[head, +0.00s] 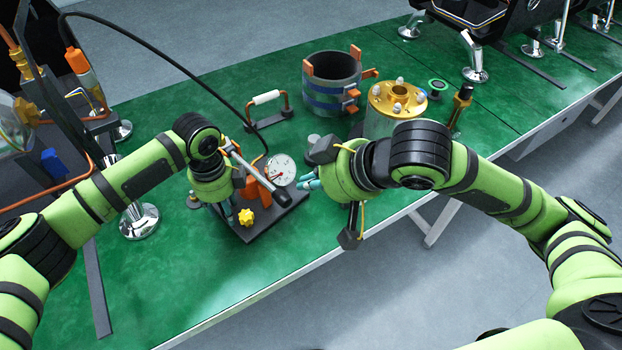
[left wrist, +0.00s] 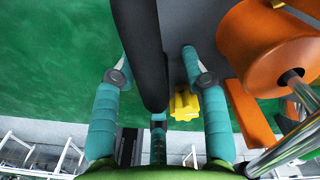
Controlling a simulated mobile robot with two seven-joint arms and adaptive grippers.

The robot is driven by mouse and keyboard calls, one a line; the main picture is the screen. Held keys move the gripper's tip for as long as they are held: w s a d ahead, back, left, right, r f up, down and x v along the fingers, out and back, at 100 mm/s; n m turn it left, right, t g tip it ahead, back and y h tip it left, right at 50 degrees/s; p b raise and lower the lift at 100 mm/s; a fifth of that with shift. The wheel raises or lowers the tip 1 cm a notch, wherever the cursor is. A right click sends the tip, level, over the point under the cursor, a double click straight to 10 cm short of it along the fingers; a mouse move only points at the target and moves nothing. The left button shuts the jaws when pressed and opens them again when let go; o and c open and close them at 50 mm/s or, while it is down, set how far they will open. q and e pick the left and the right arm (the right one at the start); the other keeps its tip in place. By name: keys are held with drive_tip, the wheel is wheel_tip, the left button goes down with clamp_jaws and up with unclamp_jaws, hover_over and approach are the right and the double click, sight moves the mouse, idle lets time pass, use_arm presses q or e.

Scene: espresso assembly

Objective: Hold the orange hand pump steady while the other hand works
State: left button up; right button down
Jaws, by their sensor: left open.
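The orange hand pump (head: 254,189) stands on a dark base plate near the front edge of the green table. It has a round white gauge (head: 282,169), a yellow knob (head: 246,217) and a silver lever with a black grip (head: 282,197). My left gripper (head: 226,214) is low at the pump's left side. In the left wrist view, its teal fingers (left wrist: 155,68) are apart, with a black bar between them and the pump's orange cylinder (left wrist: 270,45) to the right. My right gripper (head: 306,179) is just right of the lever's grip; its finger opening is unclear.
A black hose arches from the left to the pump. Green table is clear at front left.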

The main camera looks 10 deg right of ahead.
use_arm(q)
wheel_tip(320, 180, up, 12)
drive_tip(key=shift+r, duration=0.1)
drive_tip(key=shift+d, duration=0.1)
idle(0.4)
